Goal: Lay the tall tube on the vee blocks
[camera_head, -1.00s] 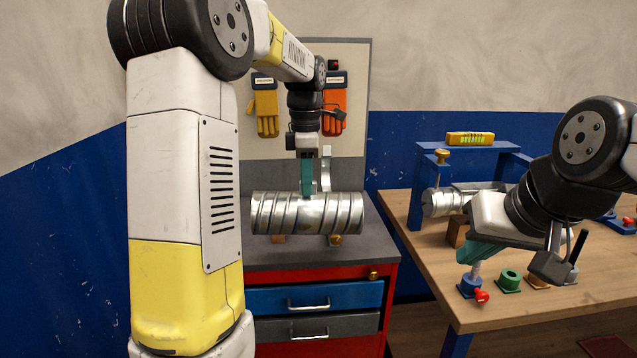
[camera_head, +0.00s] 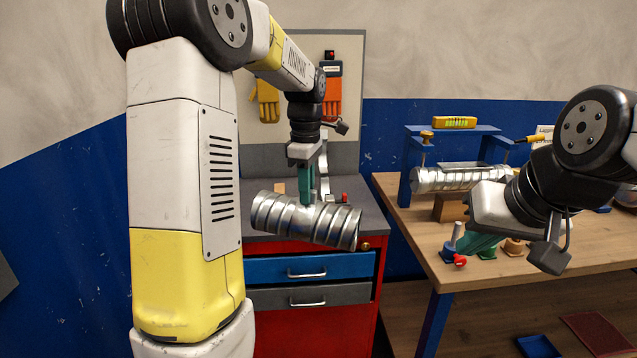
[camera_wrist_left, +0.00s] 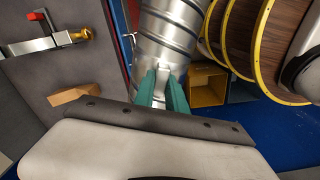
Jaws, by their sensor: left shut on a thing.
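A silver spiral tube (camera_head: 325,224) hangs in the air in front of the cabinet top, tilted with its right end lower. My left gripper (camera_head: 306,198) is shut on a short raised part at the tube's middle. The left wrist view shows the tube (camera_wrist_left: 165,35) beyond the teal fingers (camera_wrist_left: 164,84). A small wooden block (camera_wrist_left: 72,95) lies on the grey cabinet top; I cannot tell if it is a vee block. My right gripper (camera_head: 478,241) hangs near the bench's front edge, with its finger gap unclear.
The red cabinet (camera_head: 318,320) has a grey top (camera_head: 372,222). On the wooden bench (camera_head: 425,233) another silver tube (camera_head: 445,179) sits beneath a blue frame (camera_head: 408,160) with a yellow level (camera_head: 454,122). Yellow-rimmed round objects (camera_wrist_left: 264,30) show in the left wrist view.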

